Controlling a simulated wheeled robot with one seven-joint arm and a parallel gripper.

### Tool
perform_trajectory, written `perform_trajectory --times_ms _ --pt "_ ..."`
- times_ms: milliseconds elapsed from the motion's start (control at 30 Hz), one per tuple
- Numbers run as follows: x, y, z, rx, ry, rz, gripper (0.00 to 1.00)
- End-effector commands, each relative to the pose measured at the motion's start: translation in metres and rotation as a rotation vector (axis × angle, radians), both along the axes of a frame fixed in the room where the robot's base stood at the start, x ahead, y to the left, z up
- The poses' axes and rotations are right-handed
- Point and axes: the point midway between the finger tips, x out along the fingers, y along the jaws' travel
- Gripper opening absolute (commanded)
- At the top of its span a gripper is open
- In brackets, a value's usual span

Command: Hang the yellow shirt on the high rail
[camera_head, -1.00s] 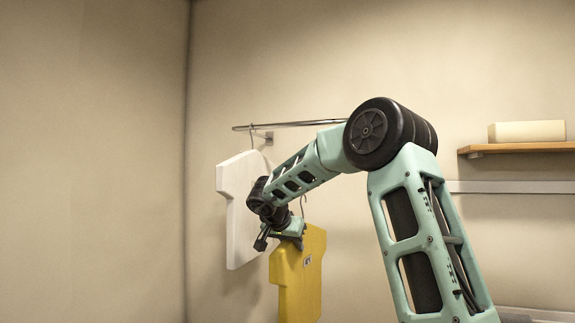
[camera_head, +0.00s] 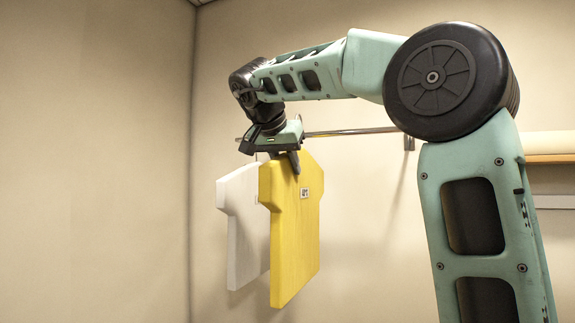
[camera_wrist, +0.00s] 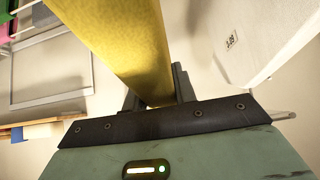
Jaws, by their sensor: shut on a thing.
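The yellow shirt (camera_head: 292,235) is a flat board-like shirt with a small label, hanging upright below my gripper (camera_head: 284,160). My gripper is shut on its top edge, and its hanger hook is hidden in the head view. In the wrist view the shirt (camera_wrist: 120,45) runs up between the fingers (camera_wrist: 158,98). The rail (camera_head: 350,132) is a thin metal bar on the back wall, partly hidden by my gripper. The gripper and shirt overlap the rail's left part in the head view. I cannot tell the depth gap between them.
A white shirt (camera_head: 242,225) hangs at the left, partly behind the yellow one. It also shows close at the right in the wrist view (camera_wrist: 265,35). A wooden shelf (camera_head: 552,158) with a pale block (camera_head: 548,142) is at the right edge. The wall left of the shirts is bare.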

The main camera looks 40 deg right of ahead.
Motion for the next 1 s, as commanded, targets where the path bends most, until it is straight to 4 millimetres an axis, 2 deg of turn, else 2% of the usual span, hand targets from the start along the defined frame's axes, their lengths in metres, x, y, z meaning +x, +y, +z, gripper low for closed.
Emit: perform_trajectory --times_ms 233,1000 --pt "-0.001 0.002 0.005 -0.004 -0.003 0.001 0.00" --pt "0.021 -0.053 0.004 -0.004 -0.001 -0.002 0.00"
